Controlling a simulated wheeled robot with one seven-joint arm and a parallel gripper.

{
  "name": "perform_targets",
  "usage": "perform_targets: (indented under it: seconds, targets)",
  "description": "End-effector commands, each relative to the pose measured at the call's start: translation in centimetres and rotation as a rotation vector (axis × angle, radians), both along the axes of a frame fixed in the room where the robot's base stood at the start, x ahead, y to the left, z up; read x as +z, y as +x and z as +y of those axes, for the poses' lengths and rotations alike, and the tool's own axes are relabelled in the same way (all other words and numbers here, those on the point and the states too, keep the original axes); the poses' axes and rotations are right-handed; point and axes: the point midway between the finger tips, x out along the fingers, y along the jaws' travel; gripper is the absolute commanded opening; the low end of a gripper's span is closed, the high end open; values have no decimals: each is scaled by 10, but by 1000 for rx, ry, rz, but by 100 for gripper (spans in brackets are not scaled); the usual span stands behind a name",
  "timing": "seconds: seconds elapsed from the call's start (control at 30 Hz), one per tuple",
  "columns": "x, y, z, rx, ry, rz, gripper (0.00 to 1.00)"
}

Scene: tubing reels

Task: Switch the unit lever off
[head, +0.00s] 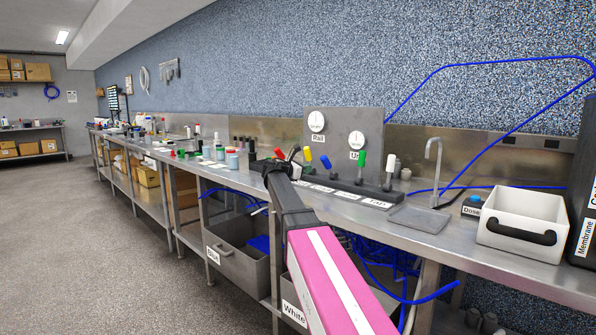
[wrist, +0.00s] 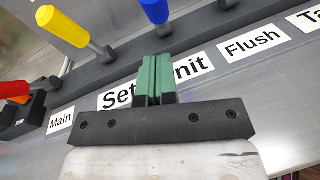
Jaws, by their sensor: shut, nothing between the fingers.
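The unit lever appears to be the one with the blue knob (head: 326,162); it leans to the left in the head view. Its blue knob (wrist: 155,10) also shows at the top of the wrist view, just beyond my fingertips. The "Unit" label (wrist: 194,68) lies on the bench in front of it, its first letter partly covered by my fingers. My gripper (wrist: 152,62) is shut and empty, its green fingers together over the labels between "Set" and "Unit". I cannot tell whether the fingers touch the lever's stem. In the head view my wrist hides part of the lever row.
The yellow lever (head: 308,155) and red lever (head: 279,153) also lean left. The green lever (head: 361,160) and white lever (head: 391,163) stand nearly upright. A panel with two gauges (head: 345,133) rises behind. A white bin (head: 522,220) stands at right.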

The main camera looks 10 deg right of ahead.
Motion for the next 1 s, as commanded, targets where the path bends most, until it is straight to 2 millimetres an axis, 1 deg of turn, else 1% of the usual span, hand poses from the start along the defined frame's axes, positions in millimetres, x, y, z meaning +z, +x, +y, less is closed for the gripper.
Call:
perform_targets:
  seconds: [0.03,0.1,0.2,0.4,1.0]
  targets:
    - [-1,5,-9,-2,0,0,0]
    - [-2,10,-21,-2,0,0,0]
    - [9,12,-31,-1,1,-1,0]
    - [20,15,-45,0,0,-1,0]
    - [25,16,-49,0,13,8,0]
